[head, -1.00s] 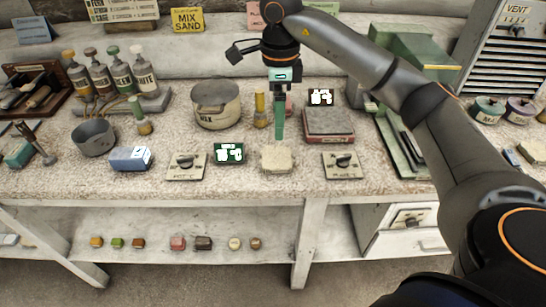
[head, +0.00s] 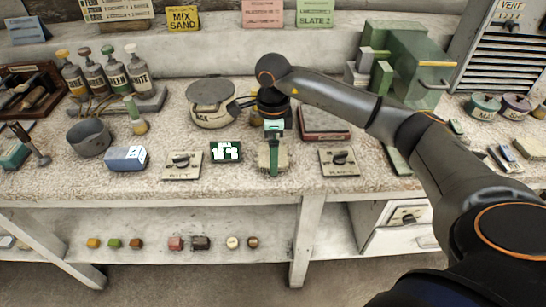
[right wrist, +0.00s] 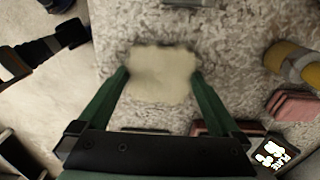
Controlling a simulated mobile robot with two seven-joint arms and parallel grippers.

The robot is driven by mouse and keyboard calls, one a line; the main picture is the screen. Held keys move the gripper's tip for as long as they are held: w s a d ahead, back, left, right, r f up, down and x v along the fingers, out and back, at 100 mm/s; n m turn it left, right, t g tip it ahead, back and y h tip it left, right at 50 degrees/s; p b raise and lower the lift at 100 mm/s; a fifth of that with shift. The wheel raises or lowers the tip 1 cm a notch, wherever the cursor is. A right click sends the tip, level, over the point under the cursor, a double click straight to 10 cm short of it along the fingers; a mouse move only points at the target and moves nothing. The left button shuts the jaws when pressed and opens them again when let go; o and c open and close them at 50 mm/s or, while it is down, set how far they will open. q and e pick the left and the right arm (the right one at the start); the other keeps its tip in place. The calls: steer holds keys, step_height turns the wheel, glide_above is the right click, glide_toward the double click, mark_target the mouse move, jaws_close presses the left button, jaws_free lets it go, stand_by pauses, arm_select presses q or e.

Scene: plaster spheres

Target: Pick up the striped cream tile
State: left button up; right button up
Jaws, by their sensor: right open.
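A small, rough-edged cream tile (head: 285,157) lies near the front edge of the speckled bench; I cannot make out stripes on it. My right gripper (head: 273,172) points down at it, and its green fingers hide part of it in the head view. In the right wrist view the tile (right wrist: 162,72) sits between the open fingertips of the right gripper (right wrist: 160,75), one on each side. Whether either fingertip touches it is unclear. My left gripper is not in view.
A lit green display (head: 225,151) and a knob plate (head: 182,166) stand left of the tile, another knob plate (head: 339,161) right. Behind are a lidded pot (head: 211,104) and a red-sided slab (head: 325,122).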

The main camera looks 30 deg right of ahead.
steer(key=c, duration=1.3)
